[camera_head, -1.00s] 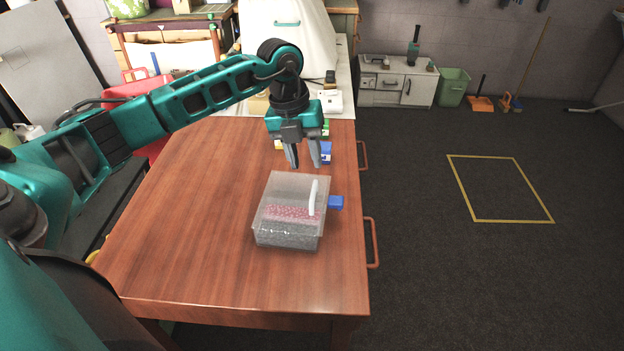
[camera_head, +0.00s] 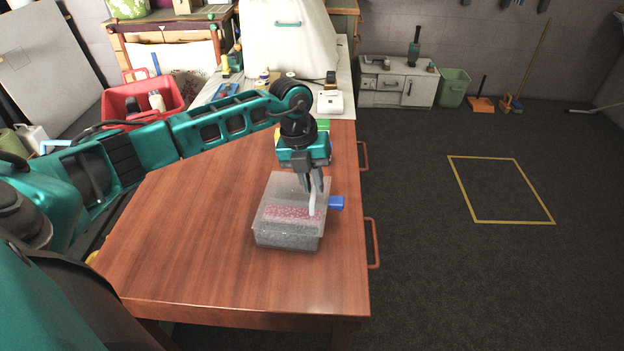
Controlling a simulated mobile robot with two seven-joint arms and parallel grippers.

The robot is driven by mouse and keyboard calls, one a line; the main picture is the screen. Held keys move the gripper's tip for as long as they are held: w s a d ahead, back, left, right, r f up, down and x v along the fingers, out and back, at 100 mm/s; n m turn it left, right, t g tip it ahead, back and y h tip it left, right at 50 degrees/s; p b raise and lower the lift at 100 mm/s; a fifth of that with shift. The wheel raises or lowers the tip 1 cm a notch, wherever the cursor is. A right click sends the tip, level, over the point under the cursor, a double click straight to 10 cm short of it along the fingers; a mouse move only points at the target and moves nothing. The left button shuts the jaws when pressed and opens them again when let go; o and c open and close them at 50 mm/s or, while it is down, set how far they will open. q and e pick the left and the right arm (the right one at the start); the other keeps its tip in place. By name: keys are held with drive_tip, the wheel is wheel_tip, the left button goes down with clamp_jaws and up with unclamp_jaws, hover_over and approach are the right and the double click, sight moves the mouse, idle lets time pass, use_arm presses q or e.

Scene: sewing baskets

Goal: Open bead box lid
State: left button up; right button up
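The bead box (camera_head: 287,238) is a clear grey box with pink beads showing inside, near the right edge of the wooden table. Its lid (camera_head: 283,190) is down on the box and has a white upright handle (camera_head: 312,203) on its right part. My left gripper (camera_head: 314,190) is over the lid, pointing down, with its fingertips at the upper end of the handle. The fingers look slightly apart, and I cannot tell whether they touch the handle. My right gripper is not in view.
A blue block (camera_head: 336,203) lies just right of the box. The wooden table (camera_head: 190,250) is clear left of and in front of the box. A red bin (camera_head: 127,101) stands at the back left, and a white device (camera_head: 329,103) is on the surface behind.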

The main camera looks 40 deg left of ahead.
use_arm(q)
clamp_jaws()
idle(0.9)
drive_tip(key=shift+a+r, duration=0.1)
drive_tip(key=shift+r, duration=0.05)
